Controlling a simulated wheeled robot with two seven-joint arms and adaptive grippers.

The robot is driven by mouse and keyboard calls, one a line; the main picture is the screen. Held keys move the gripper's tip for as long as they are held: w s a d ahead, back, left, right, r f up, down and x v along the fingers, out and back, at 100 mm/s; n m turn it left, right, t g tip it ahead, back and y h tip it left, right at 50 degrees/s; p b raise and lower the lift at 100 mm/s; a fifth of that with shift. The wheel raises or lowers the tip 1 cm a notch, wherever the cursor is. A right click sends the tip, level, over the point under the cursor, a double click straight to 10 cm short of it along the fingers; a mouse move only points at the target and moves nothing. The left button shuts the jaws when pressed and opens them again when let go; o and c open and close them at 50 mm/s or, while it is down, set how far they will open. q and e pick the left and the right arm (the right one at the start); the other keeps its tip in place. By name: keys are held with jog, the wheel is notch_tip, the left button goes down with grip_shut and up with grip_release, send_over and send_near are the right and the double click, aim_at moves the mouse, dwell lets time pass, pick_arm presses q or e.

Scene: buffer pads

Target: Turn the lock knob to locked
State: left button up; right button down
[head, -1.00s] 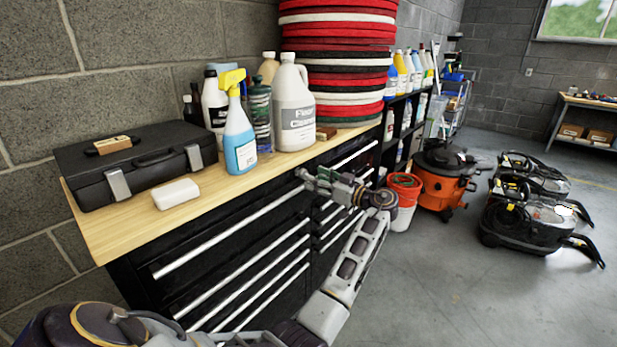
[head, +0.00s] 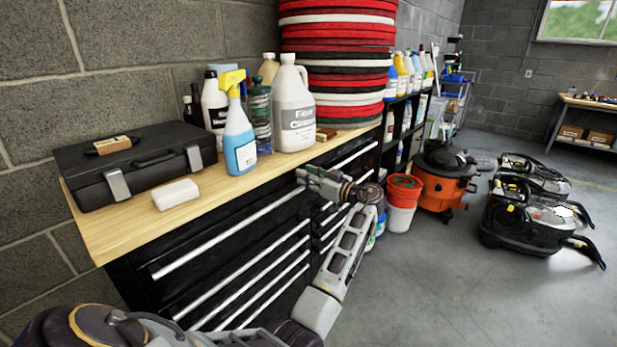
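My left gripper (head: 303,178) is at the front of the black tool cabinet (head: 210,262), just below the front edge of the wooden top, close to the right end of the long top drawer handle (head: 232,234). Its arm comes up from the bottom of the head view and bends back left at the wrist. The fingertips are small and partly merge with the dark front, so I cannot tell whether they are open or shut. The lock knob cannot be made out; the gripper and wrist cover that part of the front. My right gripper is not in view.
The wooden top (head: 120,232) bears a black case (head: 140,165), a white block (head: 176,194), a blue spray bottle (head: 239,140), a white jug (head: 294,112) and stacked round pads (head: 335,60). Right of the cabinet stand a red-and-white bucket (head: 402,205) and an orange vacuum (head: 440,188).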

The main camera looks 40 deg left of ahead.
pick_arm(q)
jog(key=shift+c, duration=1.4)
